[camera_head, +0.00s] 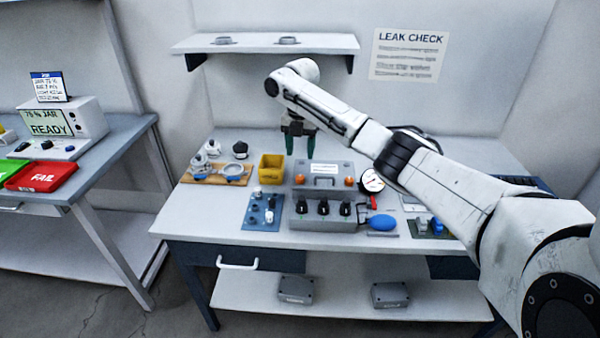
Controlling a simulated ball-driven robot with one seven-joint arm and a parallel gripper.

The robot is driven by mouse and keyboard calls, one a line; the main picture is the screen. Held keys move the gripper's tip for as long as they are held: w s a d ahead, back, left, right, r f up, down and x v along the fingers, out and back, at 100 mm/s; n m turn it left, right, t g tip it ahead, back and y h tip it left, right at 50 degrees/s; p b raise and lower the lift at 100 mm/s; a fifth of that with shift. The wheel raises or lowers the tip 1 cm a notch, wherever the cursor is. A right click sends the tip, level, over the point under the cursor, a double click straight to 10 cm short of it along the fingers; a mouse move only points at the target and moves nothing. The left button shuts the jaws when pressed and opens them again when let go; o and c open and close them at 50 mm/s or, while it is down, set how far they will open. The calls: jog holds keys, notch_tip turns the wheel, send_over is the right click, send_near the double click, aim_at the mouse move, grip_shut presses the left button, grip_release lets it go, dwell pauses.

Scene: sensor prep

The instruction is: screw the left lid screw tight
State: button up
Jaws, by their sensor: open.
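A grey box (325,222) stands on the workbench in the middle of the head view. It has several black knobs on its front part, and a lid with a handle (324,181) behind them. An orange screw head (300,180) shows at the lid's left end, apparently the left lid screw. A similar orange right screw (349,182) shows at the right end. How far either is screwed in is too small to tell. My gripper (299,153) points down with green fingers apart, empty, above and behind the box's left part. It touches neither screw as far as I see.
A yellow bin (271,178) and a blue mat (252,219) with small parts stand left of the box. A wooden board (197,180) with fittings is farther left. A round gauge (372,180) and a blue oval piece (382,223) stand right. A shelf (265,46) hangs behind.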

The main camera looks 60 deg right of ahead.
aim_at(300, 177)
notch_tip(300, 177, down, 9)
jog(key=shift+f+p, duration=0.1)
jog(key=shift+p, duration=0.3)
grip_shut()
dwell(0.5)
